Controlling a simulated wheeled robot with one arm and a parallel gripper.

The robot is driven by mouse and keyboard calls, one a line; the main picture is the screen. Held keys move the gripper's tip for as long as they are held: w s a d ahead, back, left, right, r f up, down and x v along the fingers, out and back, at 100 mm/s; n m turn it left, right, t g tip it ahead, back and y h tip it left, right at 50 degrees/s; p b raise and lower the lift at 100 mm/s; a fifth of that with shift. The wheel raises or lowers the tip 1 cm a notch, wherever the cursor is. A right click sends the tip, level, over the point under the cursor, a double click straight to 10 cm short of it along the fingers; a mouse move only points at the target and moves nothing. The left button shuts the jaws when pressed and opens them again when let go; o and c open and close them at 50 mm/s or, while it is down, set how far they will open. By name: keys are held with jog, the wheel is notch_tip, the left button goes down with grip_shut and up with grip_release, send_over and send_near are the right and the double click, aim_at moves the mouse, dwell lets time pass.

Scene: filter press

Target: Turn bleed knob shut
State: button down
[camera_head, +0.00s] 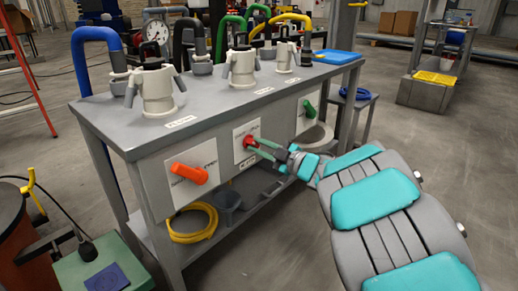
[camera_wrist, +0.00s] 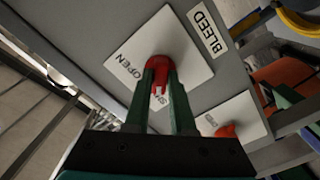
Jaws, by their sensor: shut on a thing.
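The bleed knob (camera_wrist: 158,70) is a red knob on a white plate (camera_wrist: 190,72) marked OPEN, with a second word partly hidden behind my fingers. A BLEED label (camera_wrist: 205,32) sits beside the plate. In the head view the red knob (camera_head: 249,142) is on the middle white plate (camera_head: 240,153) of the bench front, mostly covered by my gripper (camera_head: 260,146). In the wrist view my gripper (camera_wrist: 161,84) has its two green fingers on either side of the knob, closed on it. The knob's exact angle is hard to tell behind the fingers.
An orange handle (camera_head: 189,173) sits on the plate to the left, and a green handle (camera_head: 309,108) on the plate to the right. Pale valve bodies (camera_head: 157,90) and coloured hoses stand on the bench top (camera_head: 212,108). A lower shelf holds a yellow hose (camera_head: 195,226).

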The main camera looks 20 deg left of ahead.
dwell(0.3)
jog(key=c, duration=0.8)
grip_release()
jog(key=shift+o, duration=0.2)
jog(key=v, duration=0.7)
jog(key=shift+s+d+p, duration=0.15)
jog(key=shift+d+p, duration=0.2)
